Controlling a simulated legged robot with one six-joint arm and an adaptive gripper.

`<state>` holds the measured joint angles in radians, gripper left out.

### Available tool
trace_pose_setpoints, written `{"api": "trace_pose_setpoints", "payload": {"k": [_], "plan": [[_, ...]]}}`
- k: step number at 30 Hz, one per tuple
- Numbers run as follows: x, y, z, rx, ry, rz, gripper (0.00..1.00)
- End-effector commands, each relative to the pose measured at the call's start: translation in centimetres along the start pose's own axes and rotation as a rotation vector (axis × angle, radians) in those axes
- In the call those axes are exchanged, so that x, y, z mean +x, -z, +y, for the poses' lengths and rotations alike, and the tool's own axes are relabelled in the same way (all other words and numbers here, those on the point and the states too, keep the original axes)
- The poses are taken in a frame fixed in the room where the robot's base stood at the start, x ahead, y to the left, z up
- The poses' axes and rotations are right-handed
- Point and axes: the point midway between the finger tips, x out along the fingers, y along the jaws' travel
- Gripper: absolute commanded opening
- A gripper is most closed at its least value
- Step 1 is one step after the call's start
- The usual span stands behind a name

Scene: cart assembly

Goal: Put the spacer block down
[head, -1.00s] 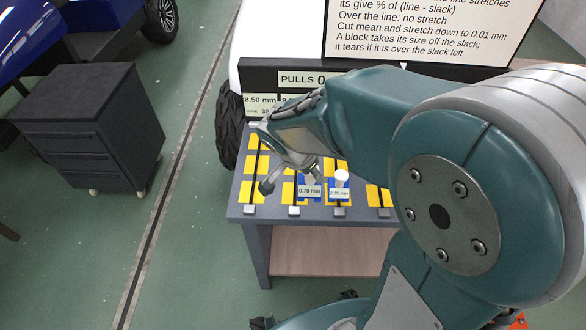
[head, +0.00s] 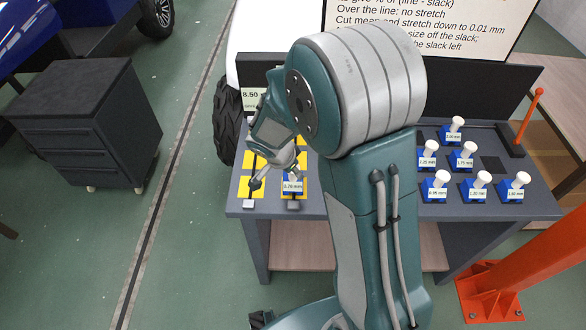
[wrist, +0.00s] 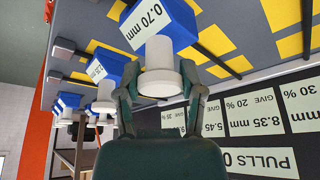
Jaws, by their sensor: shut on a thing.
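My gripper (head: 280,170) is shut on the white knob of a blue spacer block (head: 292,187) labelled 0.70 mm. The wrist view shows both fingers (wrist: 160,82) on either side of the knob, with the blue block (wrist: 180,30) beyond it. In the head view the block is over the yellow pads (head: 247,186) at the left of the grey table (head: 450,215). I cannot tell whether its base touches the table. My arm hides much of the table's middle.
Several blue blocks with white knobs (head: 435,187) stand at the table's right. An orange lever (head: 530,115) rises at the far right, and an orange post (head: 535,255) stands in front. A dark drawer cabinet (head: 85,125) is on the left. A sign (head: 430,25) stands behind.

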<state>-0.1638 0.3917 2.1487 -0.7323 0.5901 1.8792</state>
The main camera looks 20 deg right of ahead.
Motion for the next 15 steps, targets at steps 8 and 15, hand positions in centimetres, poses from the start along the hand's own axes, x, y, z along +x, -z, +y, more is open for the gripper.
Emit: {"api": "trace_pose_setpoints", "payload": {"k": [8, 15], "plan": [[0.3, 0.1, 0.1, 0.002, -0.002, 0.000, 0.00], [1.1, -0.2, 0.3, 0.000, -0.006, -0.002, 0.00]]}}
